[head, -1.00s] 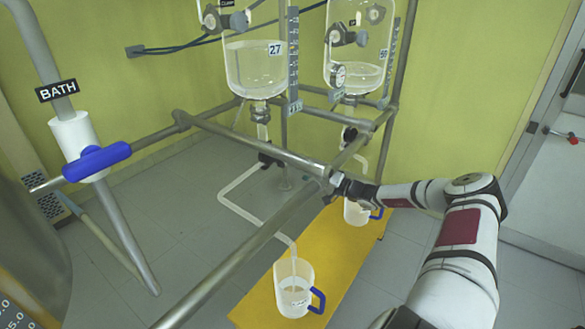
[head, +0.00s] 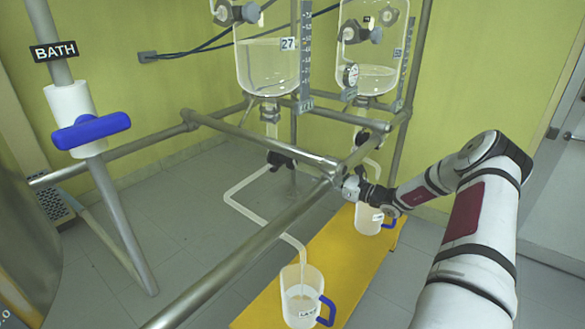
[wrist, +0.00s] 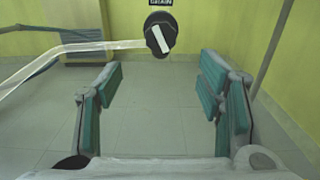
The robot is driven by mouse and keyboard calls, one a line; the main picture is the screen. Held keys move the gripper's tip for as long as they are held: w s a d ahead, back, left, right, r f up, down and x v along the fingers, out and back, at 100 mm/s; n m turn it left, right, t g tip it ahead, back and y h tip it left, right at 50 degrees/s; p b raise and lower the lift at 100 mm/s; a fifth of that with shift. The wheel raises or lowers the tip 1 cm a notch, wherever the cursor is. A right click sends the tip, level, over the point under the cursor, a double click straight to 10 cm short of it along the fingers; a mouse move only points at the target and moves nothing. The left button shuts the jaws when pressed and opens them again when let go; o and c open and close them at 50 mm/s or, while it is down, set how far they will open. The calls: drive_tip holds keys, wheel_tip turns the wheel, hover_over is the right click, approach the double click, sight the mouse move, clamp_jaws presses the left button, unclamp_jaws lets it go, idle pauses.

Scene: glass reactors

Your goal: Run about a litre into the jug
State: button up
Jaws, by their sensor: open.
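A clear jug (head: 301,306) with a blue handle stands on the yellow platform under the end of a pale bent tube (head: 243,205). Its lower part looks cloudy, but I cannot read a level. The tube leads from a black drain valve (head: 280,160) below glass vessel 27 (head: 266,68), which holds clear liquid. My gripper (head: 350,186) is near the metal frame, right of that valve. In the wrist view my gripper (wrist: 158,78) is open and empty. A round black knob with a white bar (wrist: 160,36), under a DRAIN label, lies beyond the fingertips, apart from them.
A second glass vessel (head: 367,78) hangs at right, with another blue-handled jug (head: 368,219) below. Metal rails (head: 240,262) cross in front of the tube. A BATH pipe with a blue handle (head: 92,131) stands at left. Both jugs share the yellow platform (head: 340,254).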

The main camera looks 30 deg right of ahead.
sight(295, 164)
drive_tip(key=b+x, duration=0.4)
drive_tip(key=x, duration=0.9)
drive_tip(key=shift+w+b, duration=0.3)
drive_tip(key=shift+w, duration=0.05)
drive_tip(key=shift+m, duration=0.3)
drive_tip(key=c, duration=1.2)
